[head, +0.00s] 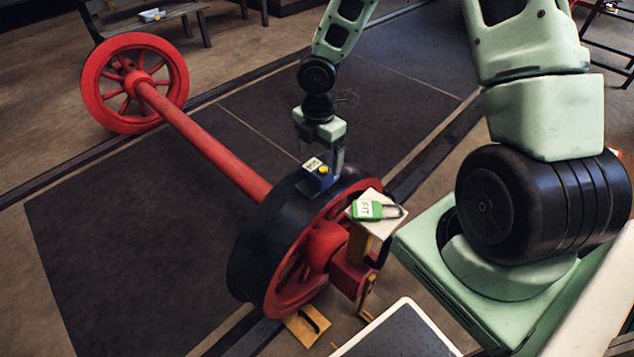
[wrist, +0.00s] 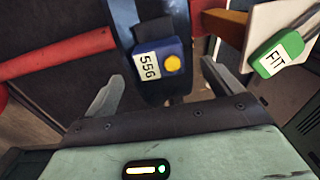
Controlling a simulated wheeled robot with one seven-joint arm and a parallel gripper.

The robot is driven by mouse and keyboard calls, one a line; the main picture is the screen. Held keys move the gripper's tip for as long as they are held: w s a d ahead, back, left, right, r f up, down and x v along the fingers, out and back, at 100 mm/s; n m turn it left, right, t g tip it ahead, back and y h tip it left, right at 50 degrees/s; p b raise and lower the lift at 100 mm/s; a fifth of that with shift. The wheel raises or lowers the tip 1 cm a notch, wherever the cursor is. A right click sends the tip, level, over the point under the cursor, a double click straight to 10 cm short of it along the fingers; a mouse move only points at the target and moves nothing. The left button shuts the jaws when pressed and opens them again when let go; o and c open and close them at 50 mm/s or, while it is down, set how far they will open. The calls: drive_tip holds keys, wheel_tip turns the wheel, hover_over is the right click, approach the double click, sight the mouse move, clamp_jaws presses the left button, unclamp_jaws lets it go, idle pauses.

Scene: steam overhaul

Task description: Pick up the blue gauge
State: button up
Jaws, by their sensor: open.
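The blue gauge (head: 320,177) sits on top of the near red wheel's dark rim (head: 262,240). It has a white label and a yellow button. In the wrist view the blue gauge (wrist: 158,62) shows its label "556" and lies beyond the fingertips, roughly midway between them. My gripper (head: 320,155) is open, right above and behind the gauge in the head view. In the wrist view my gripper's fingers (wrist: 160,88) are spread wide with nothing between them. I cannot tell whether a finger touches the gauge.
A green padlock-shaped tag marked "FIT" (head: 367,210) lies on a small pale-topped stand (head: 385,204) beside the wheel. A red axle (head: 205,145) runs to the far red wheel (head: 112,85). A wooden chock (head: 306,326) lies by the near wheel. A bench (head: 150,22) stands behind.

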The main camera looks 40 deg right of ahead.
sight(317, 168)
wheel_tip(317, 168, down, 7)
drive_tip(key=b, duration=0.3)
drive_tip(key=shift+a, duration=0.1)
drive_tip(key=shift+w+r, duration=0.1)
drive_tip(key=c, duration=1.3)
